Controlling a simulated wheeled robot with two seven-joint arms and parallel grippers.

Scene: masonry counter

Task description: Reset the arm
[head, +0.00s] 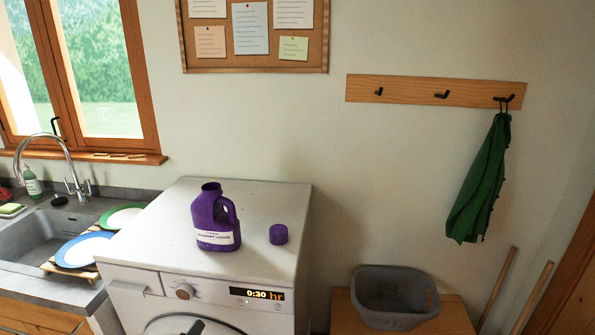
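Neither of my grippers can be made out in the head view. A small dark shape (196,327) shows at the bottom edge in front of the washing machine door; I cannot tell what it is. The white washing machine (160,215) stands left of centre, its display reading 0:30 hr. On its top a purple detergent bottle (214,215) stands upright and uncapped. Its purple cap (278,234) lies apart, to the right of the bottle.
A sink (40,238) with a tap (62,160) and plates (88,249) is at the left. A grey basket (395,297) sits on a wooden stand (455,318). A green cloth (482,185) hangs from the hook rail (410,91). Wooden poles (535,297) lean at the right.

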